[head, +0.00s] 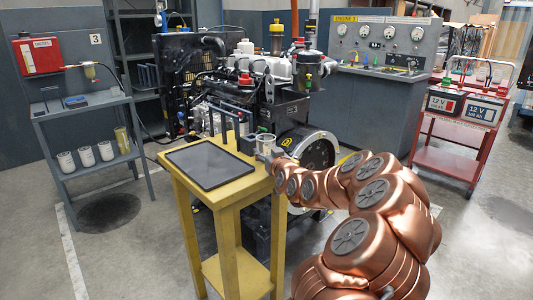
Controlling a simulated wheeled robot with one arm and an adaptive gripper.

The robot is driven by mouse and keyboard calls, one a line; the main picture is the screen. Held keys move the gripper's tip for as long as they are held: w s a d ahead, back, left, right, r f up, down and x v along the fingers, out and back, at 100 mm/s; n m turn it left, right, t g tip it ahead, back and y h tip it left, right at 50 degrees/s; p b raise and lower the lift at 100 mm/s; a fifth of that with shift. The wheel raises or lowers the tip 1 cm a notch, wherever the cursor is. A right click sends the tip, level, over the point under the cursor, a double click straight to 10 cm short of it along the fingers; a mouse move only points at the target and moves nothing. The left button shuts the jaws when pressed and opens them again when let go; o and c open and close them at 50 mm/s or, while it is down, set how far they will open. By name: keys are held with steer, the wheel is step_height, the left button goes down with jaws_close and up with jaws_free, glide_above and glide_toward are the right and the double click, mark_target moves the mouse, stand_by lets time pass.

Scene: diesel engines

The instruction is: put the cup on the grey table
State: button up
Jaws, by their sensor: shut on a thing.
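A small clear, pale cup (265,140) is at the back right corner of the yellow table, by the end of my arm. My gripper (268,153) is shut on the cup; its fingers are small and partly hidden by my arm. I cannot tell whether the cup touches the yellow tabletop. A grey table (80,113) with a lower shelf stands at the left, under a red diesel box. Its top holds small dark boxes at the middle, with some bare room around them.
The yellow table (228,195) bears a dark flat tray (209,166) and several upright dark rods. An engine (260,85) stands right behind it. A red cart (447,157) with batteries is at right. Floor between the tables is clear.

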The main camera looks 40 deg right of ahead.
steer(key=shift+f, duration=0.1)
steer(key=o, duration=1.5)
steer(key=shift+c, duration=0.2)
